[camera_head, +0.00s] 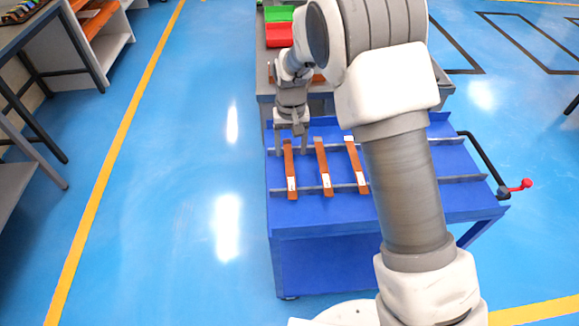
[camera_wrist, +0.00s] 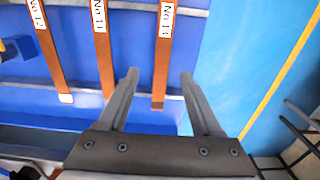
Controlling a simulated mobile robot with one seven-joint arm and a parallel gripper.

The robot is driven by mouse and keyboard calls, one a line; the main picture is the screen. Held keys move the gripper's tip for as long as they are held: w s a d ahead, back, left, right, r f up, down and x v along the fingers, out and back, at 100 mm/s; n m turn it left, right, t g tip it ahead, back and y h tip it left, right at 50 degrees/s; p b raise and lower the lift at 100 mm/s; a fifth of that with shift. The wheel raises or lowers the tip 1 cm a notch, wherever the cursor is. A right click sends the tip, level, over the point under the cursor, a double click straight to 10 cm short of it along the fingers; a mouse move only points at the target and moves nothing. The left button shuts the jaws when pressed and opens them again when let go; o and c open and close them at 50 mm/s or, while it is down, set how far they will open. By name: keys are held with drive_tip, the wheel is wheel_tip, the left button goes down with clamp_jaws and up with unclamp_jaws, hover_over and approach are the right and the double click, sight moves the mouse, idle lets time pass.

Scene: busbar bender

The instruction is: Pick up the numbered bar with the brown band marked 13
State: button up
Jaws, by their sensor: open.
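Several copper-coloured bars lie side by side on a blue cart (camera_head: 330,222). The bar with the label that reads No 13 (camera_wrist: 162,60) is rightmost in the wrist view and has a darker brown end. In the head view it is the leftmost bar (camera_head: 290,172). My gripper (camera_wrist: 160,76) is open and empty, its fingers on either side of the far part of this bar as seen from above. It also shows in the head view (camera_head: 291,148), over the bar's far end. The exact height gap is hard to tell.
The middle bar (camera_head: 323,168), labelled No 11, and a white-tipped bar (camera_head: 357,165), seemingly No 12, lie to the right. Raised blue-grey rails (camera_head: 440,182) cross the cart. Green and red bins (camera_head: 279,35) stand behind.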

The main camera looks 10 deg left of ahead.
sight(289, 166)
drive_tip(key=f, duration=0.5)
drive_tip(key=shift+a+f, duration=0.1)
drive_tip(key=shift+a, duration=0.1)
drive_tip(key=shift+c, duration=0.3)
clamp_jaws()
